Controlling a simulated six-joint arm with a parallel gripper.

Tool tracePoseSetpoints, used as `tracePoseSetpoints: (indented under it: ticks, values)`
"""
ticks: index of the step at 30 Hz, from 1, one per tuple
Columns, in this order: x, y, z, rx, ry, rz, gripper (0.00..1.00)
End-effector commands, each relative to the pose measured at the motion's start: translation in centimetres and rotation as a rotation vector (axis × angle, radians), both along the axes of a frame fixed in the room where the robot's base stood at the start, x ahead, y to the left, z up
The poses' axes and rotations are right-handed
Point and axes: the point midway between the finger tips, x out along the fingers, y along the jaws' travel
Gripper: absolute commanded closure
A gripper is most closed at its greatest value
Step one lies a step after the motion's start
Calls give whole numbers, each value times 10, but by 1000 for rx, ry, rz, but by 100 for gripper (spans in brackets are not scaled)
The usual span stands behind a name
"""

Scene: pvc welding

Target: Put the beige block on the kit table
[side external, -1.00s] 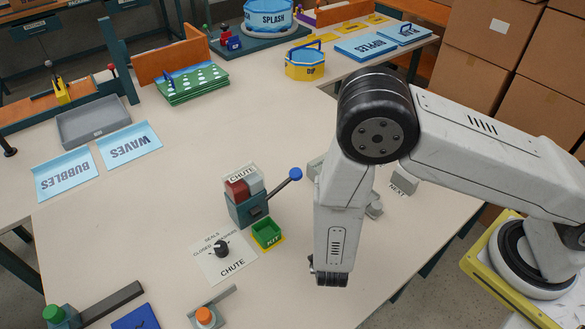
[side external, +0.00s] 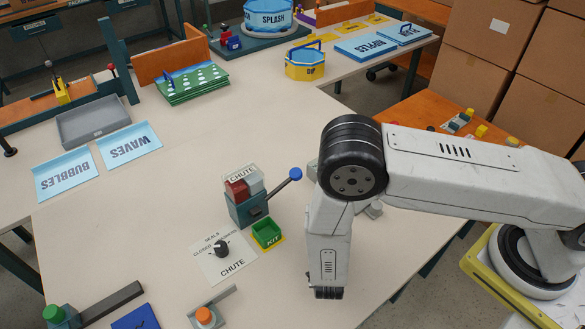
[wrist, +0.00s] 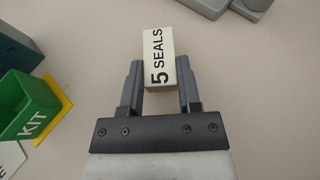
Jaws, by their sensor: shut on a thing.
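The beige block (wrist: 160,62), marked "5 SEALS", sits between the two fingers of my gripper (wrist: 160,84) in the wrist view. My gripper is shut on it. In the side external view my wrist (side external: 327,292) points down over the front right of the pale table, and the fingers and block are hidden. No table in view carries a readable kit-table label. An orange-brown table (side external: 420,108) with several small yellow, grey and red pieces stands at the right, behind my arm.
The green KIT bin (side external: 267,233) is left of my gripper, beside the chute unit (side external: 246,198) with its blue-knobbed lever. A chute dial plate (side external: 222,254) and an orange button (side external: 205,317) lie further left and front. The pale table (side external: 190,150) has wide bare areas.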

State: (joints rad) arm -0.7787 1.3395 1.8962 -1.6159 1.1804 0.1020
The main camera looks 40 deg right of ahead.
Motion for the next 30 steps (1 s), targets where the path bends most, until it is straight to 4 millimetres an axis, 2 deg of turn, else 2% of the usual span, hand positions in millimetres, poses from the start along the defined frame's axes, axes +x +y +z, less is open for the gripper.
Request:
tracePoseSetpoints:
  ticks: [3,17,18,21,30]
  values:
    - [0,0,-6,0,0,0,100]
    - [0,0,-10,0,0,0,100]
    - [0,0,-10,0,0,1,48]
    - [0,0,-10,0,0,1,22]
    - [0,0,-9,0,0,0,22]
